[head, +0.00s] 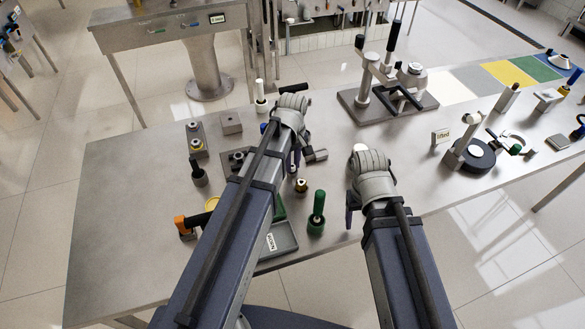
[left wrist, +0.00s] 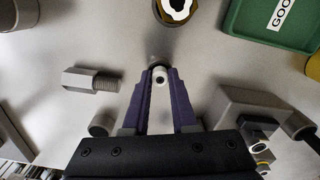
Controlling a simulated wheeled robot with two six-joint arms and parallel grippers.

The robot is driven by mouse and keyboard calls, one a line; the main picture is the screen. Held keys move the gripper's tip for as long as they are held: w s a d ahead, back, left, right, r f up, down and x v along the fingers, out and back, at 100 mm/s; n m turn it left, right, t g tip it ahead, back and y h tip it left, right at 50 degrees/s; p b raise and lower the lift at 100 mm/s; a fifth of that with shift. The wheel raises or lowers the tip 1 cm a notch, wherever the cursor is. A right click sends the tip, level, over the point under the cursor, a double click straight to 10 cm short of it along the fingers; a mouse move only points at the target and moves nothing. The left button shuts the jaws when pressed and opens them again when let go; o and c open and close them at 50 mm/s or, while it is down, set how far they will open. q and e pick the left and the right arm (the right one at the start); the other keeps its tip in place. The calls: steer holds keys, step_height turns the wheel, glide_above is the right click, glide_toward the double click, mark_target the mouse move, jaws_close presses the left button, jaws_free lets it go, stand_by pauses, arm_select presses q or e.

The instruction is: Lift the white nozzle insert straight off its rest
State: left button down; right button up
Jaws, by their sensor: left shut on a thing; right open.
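The white nozzle insert (left wrist: 160,75) shows in the left wrist view between the purple fingertips of my left gripper (left wrist: 160,78). The gripper is shut on it. A small dark round form lies just beyond the insert; I cannot tell whether the insert touches it or is clear of it. In the head view my left gripper (head: 293,160) points down over the table's middle, and my own arm hides the insert and its rest. My right gripper (head: 349,208) is open, near the table's front edge, with its fingers mostly hidden by its wrist.
A hex bolt (left wrist: 90,80), a brass-and-black nut (left wrist: 176,10), a grey block (left wrist: 245,98) and a green tray (left wrist: 250,30) surround my left gripper. A green-handled tool (head: 317,213) stands between my arms. A lever press (head: 390,100) stands at the back.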

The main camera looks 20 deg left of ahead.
steer(key=shift+r, duration=0.1)
arm_select(q)
steer(key=shift+r+p, duration=3.3)
arm_select(e)
step_height(320, 180, up, 6)
steer(key=shift+r, duration=0.15)
arm_select(q)
steer(key=shift+f, duration=0.1)
